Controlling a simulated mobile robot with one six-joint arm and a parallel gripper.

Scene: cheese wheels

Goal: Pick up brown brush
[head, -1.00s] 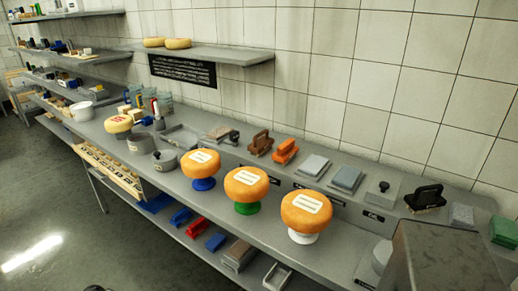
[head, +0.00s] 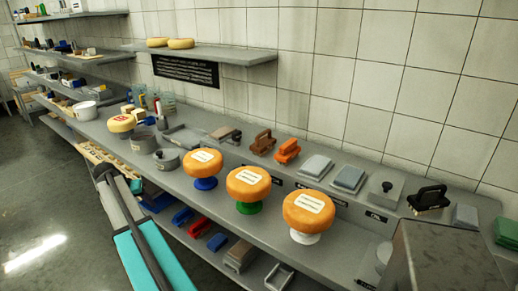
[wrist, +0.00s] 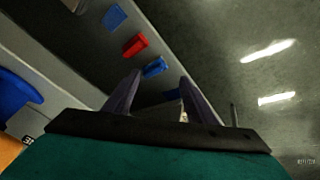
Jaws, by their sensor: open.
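The brown brush (head: 263,142) stands on the raised back ledge of the counter in the head view, just left of an orange brush (head: 287,151). It has a handle on top. My gripper shows in the wrist view with its two fingers (wrist: 152,98) apart and nothing between them. The wrist view looks down past the counter toward the lower shelf and floor, and the brown brush is not in it. In the head view my arm (head: 150,255) reaches in from the bottom left, in front of the counter and well away from the brush; the fingertips are hard to make out there.
Cheese wheels on blue, green and white stands (head: 203,163) line the counter front, between my arm and the brushes. Grey blocks (head: 315,167) and a black brush (head: 429,198) sit farther right on the ledge. Red and blue items (wrist: 135,46) lie on the lower shelf.

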